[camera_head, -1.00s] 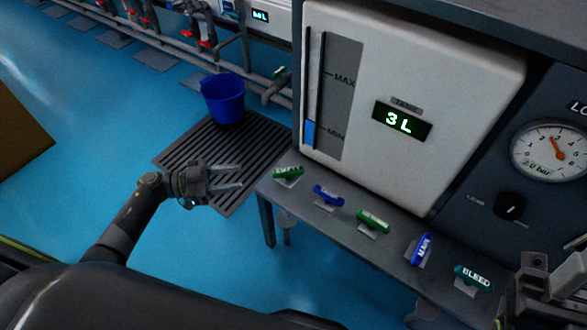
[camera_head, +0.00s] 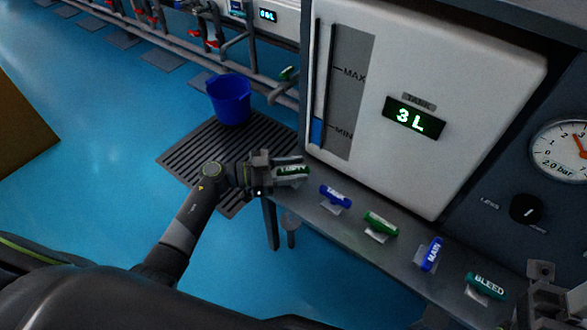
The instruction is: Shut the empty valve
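The empty valve (camera_head: 293,170) has a green handle and sits at the left end of the grey ledge in front of the tank. My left gripper (camera_head: 291,173) is at this valve, its fingers along either side of the handle and partly hiding it. I cannot tell whether the fingers press on it. My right gripper (camera_head: 544,292) shows only in part at the bottom right corner, away from the empty valve. Its fingers are not clear.
The ledge also carries a blue valve (camera_head: 335,195), a green valve (camera_head: 380,223), a blue MAIN valve (camera_head: 432,255) and a green BLEED valve (camera_head: 487,286). The white tank (camera_head: 450,70) reads 3 L. A blue bucket (camera_head: 229,99) stands on the floor grate (camera_head: 190,157).

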